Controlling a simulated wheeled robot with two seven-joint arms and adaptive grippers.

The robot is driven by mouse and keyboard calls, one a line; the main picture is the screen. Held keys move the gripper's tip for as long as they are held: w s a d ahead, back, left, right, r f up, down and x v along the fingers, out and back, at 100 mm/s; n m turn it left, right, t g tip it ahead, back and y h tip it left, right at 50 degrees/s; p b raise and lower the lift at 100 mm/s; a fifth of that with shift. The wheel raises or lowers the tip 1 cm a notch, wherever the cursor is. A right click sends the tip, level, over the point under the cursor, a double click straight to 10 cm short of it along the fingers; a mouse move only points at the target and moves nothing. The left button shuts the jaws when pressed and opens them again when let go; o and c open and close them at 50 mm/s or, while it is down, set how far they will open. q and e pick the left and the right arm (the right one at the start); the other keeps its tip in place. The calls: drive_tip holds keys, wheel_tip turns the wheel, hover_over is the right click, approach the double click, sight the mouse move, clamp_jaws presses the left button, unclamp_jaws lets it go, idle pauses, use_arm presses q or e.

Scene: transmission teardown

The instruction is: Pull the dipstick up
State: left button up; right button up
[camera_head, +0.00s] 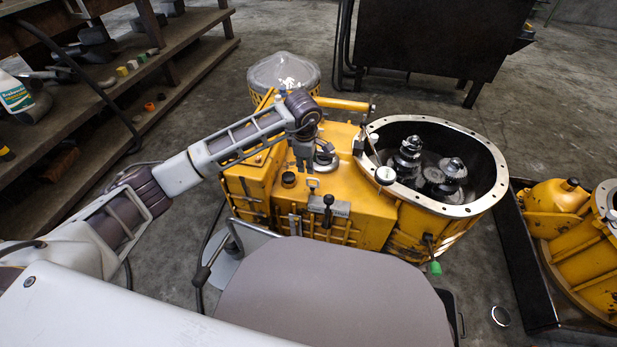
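The yellow transmission housing (362,200) stands on the floor in the middle of the head view. A small light loop handle (313,184), which looks like the dipstick's, sticks up from its top near the front. My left gripper (304,164) points down over the housing, just behind and left of this loop. A gap seems to separate them, but contact cannot be judged. The gripper's fingers are small and dark, and their opening cannot be made out. My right gripper is not in view.
The round open bell end (480,205) with gears inside lies right of my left gripper. A black knob (328,199) stands close to the loop. Wooden shelves (150,75) stand left, and another yellow part (556,197) sits right.

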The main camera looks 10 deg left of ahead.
sight(309, 178)
use_arm(q)
drive_tip(key=shift+w+f+b, duration=0.25)
drive_tip(key=shift+f+b, duration=0.2)
drive_tip(key=shift+f, duration=0.9)
drive_tip(key=shift+w+f+b, duration=0.3)
drive_tip(key=shift+f+b, duration=0.2)
drive_tip(key=shift+f, duration=0.9)
drive_tip(key=shift+w+f+b, duration=0.25)
drive_tip(key=shift+f+b, duration=0.2)
drive_tip(key=shift+f, duration=0.9)
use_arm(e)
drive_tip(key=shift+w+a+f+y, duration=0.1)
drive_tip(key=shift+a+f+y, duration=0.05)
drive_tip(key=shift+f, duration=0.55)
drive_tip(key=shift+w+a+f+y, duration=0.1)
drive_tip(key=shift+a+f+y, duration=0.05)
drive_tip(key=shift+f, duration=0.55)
use_arm(q)
clamp_jaws()
